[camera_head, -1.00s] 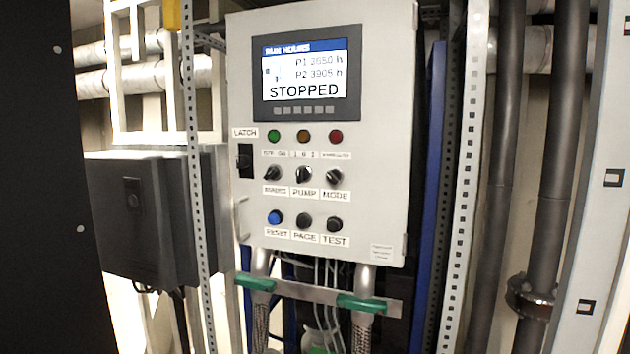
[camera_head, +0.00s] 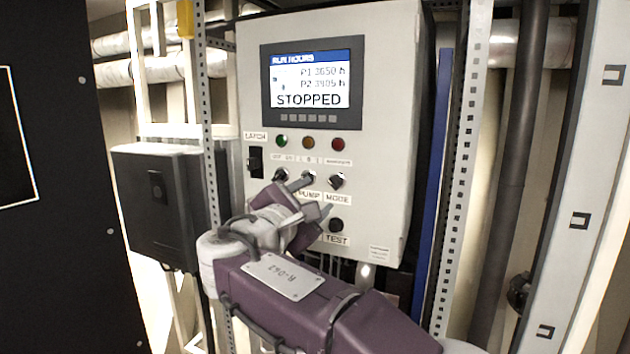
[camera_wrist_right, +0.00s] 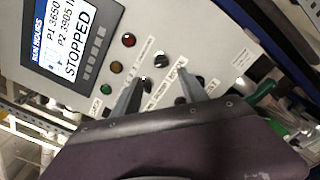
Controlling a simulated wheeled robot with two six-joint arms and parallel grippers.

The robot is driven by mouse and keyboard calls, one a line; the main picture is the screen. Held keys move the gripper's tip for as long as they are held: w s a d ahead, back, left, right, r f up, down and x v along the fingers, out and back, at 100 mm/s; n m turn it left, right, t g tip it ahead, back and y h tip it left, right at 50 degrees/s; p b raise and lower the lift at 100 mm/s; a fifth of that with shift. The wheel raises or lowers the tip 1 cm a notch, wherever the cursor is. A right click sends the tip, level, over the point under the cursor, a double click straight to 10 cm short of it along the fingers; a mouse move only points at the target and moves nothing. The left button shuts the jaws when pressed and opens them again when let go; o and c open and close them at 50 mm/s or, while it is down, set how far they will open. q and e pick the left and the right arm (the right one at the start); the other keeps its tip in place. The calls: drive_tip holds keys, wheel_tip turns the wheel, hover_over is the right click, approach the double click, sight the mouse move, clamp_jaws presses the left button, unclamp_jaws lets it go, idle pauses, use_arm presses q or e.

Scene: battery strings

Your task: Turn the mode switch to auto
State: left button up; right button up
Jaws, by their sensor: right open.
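The mode switch (camera_head: 337,181) is a black rotary knob at the right of the switch row on the grey control panel, above its MODE label. It also shows in the right wrist view (camera_wrist_right: 162,60), just beyond the space between my fingertips. Its pointer position is too small to tell. My right gripper (camera_head: 314,197) is open and empty, in front of the panel, below and left of the mode switch. Its two fingers (camera_wrist_right: 160,75) point at the panel in the wrist view. It hides the reset and page buttons and part of the pump switch (camera_head: 308,178). My left gripper is not in view.
The panel's display (camera_head: 311,78) reads STOPPED, above green, amber and red lamps. A latch (camera_head: 255,162) is at the panel's left. The test button (camera_head: 336,225) is below the mode switch. A dark box (camera_head: 158,205) and metal uprights flank the panel.

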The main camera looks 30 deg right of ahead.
sight(332, 185)
drive_tip(key=p+x, duration=0.4)
drive_tip(key=x, duration=0.4)
drive_tip(key=shift+w+d, duration=0.1)
drive_tip(key=shift+d, duration=0.2)
drive_tip(key=shift+w+d+f, duration=0.2)
drive_tip(key=shift+w+d, duration=0.1)
drive_tip(key=shift+w, duration=0.05)
drive_tip(key=shift+s+a, duration=0.1)
clamp_jaws()
drive_tip(key=shift+f+m+b, duration=0.15)
drive_tip(key=shift+m+b, duration=0.25)
drive_tip(key=shift+b, duration=0.25)
drive_tip(key=m+b, duration=0.6)
drive_tip(key=b, duration=0.1)
drive_tip(key=shift+m+b, duration=0.35)
drive_tip(key=shift+m, duration=0.05)
drive_tip(key=m+b, duration=0.2)
drive_tip(key=shift+m, duration=0.3)
drive_tip(key=m+b, duration=0.1)
drive_tip(key=m, duration=0.1)
drive_tip(key=shift+m, duration=0.4)
drive_tip(key=m+b, duration=0.2)
drive_tip(key=m, duration=0.2)
drive_tip(key=shift+m, duration=0.7)
